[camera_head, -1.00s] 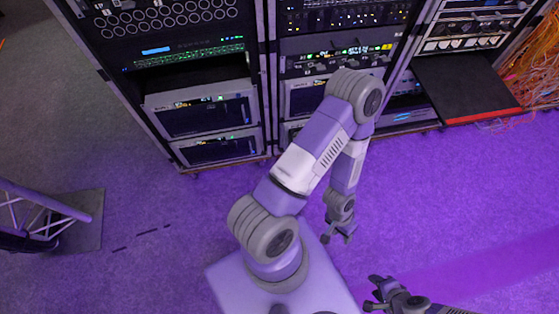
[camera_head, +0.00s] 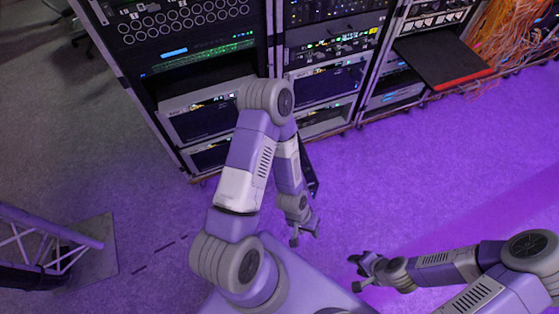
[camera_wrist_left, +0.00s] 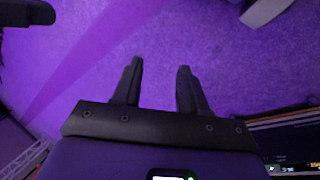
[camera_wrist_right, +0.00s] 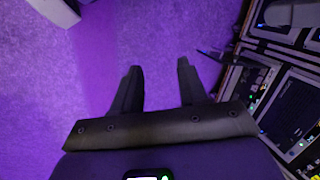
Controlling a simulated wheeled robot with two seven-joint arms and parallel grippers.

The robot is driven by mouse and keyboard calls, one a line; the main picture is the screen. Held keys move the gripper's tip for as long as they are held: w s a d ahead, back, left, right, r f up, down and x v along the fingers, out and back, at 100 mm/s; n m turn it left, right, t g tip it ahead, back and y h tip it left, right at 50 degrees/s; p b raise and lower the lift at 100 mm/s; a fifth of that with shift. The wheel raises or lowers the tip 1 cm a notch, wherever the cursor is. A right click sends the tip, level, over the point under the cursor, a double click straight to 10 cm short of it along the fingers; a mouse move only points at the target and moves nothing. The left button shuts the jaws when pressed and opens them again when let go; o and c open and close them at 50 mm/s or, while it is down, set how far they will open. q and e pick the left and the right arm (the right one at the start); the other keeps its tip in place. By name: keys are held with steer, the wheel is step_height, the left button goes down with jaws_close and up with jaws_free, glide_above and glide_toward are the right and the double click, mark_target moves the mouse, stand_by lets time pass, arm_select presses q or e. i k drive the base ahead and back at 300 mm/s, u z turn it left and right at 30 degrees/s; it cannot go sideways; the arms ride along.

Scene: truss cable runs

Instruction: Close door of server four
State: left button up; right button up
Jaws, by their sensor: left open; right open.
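Server racks stand across the back in the head view: a left rack (camera_head: 200,62), a middle rack (camera_head: 325,50) and a right rack (camera_head: 400,70). I cannot tell which unit is server four. A dark narrow panel (camera_head: 309,172) sticks out low in front of the middle rack, partly behind my left arm; it may be an open door. My left gripper (camera_head: 305,236) is open and empty above the floor, in front of the panel; its fingers show in the left wrist view (camera_wrist_left: 160,66). My right gripper (camera_head: 358,272) is open and empty, further right; it shows in the right wrist view (camera_wrist_right: 159,67).
A dark shelf with a red front edge (camera_head: 440,60) juts from the right rack. Orange cables (camera_head: 515,35) hang beside it. A metal truss on a base plate (camera_head: 85,250) stands at the left. The purple floor (camera_head: 430,160) at the right is clear.

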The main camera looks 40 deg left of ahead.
mark_target(311, 178)
steer(key=u, duration=0.95)
steer(key=i, duration=0.4)
steer(key=k, duration=0.4)
steer(key=u, duration=1.7)
steer(key=i, duration=1.2)
steer(key=z, duration=2.05)
